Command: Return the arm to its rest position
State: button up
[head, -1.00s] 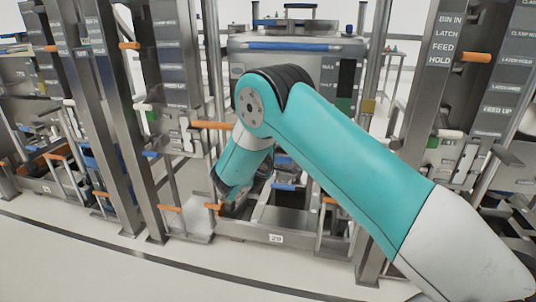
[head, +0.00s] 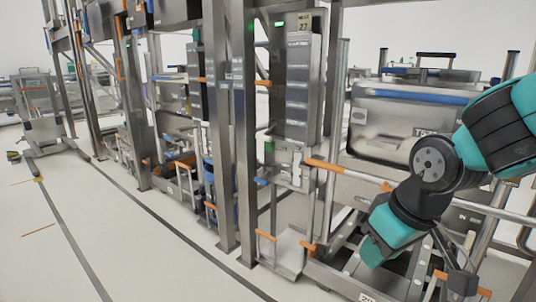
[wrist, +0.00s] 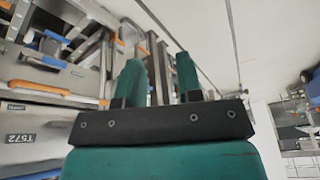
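My gripper (wrist: 160,78) shows in the wrist view with its two teal fingers apart and nothing between them. In the head view my teal and grey arm (head: 440,165) is bent at the right, in front of the steel frame. A large steel bin (head: 380,140) with a blue bar stands behind the arm, partly hidden by it. A steel bin face with the label T572 (wrist: 22,136) is at the left of the wrist view, apart from the fingers.
Steel uprights (head: 217,130) and an orange-gripped rail (head: 345,172) stand close to the left of my arm. A grey-panelled post (head: 303,85) is beside them. The pale floor (head: 100,215) at the left is open, crossed by dark lines.

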jog(key=s+a+r+n+g+y+p, duration=0.1)
jog(key=s+a+r+g, duration=0.1)
jog(key=s, duration=0.5)
jog(key=s+a+r+n+g+y+p, duration=0.1)
jog(key=s+r, duration=0.2)
jog(key=s, duration=0.5)
notch_tip(320, 180, up, 11)
jog(key=p, duration=1.1)
jog(key=shift+w, duration=0.4)
jog(key=shift+r, duration=0.1)
